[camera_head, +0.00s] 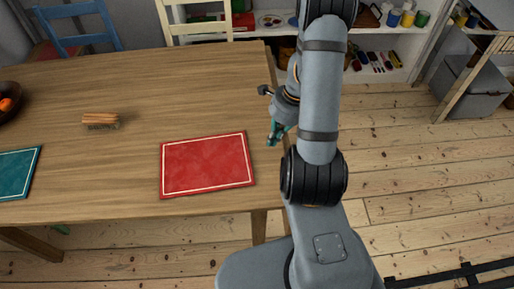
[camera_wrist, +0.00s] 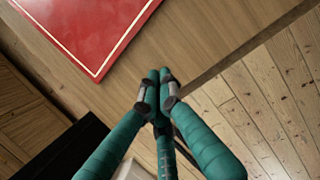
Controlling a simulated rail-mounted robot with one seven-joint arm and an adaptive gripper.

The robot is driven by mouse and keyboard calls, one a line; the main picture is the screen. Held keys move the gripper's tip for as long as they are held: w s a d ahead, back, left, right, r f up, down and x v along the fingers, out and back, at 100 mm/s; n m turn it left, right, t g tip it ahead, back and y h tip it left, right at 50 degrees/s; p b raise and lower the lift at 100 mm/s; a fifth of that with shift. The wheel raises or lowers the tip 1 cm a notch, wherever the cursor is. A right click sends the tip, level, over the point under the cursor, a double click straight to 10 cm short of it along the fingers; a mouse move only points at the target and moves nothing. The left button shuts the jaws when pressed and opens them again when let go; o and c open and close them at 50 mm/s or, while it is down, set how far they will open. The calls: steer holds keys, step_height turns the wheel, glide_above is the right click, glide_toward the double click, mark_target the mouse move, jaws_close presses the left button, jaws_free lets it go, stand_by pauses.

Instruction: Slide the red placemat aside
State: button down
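The red placemat (camera_head: 207,165) lies flat on the wooden table near its front right corner, with a thin cream line inside its edge. In the wrist view a corner of the placemat (camera_wrist: 85,25) shows at the upper left. My gripper (camera_head: 275,134) is by the table's right edge, to the right of the placemat and apart from it. In the wrist view the teal fingers of my gripper (camera_wrist: 159,76) come together at their tips, with nothing seen between them. Its height above the table is hard to tell.
A teal placemat (camera_head: 15,172) lies at the table's left. A small bundle of brown sticks (camera_head: 101,121) and a dark bowl (camera_head: 8,104) with orange fruit are farther back. Chairs stand behind the table. The tabletop around the red placemat is clear.

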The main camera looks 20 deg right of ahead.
mark_target(267, 152)
steer(key=b+x, duration=0.1)
steer(key=x, duration=0.3)
steer(key=shift+f, duration=0.1)
steer(key=shift+w+a+r, duration=0.15)
steer(key=shift+w+a, duration=0.05)
steer(key=shift+a, duration=0.8)
steer(key=shift+w+a+r, duration=0.15)
steer(key=shift+w+a, duration=0.05)
steer(key=shift+a, duration=0.75)
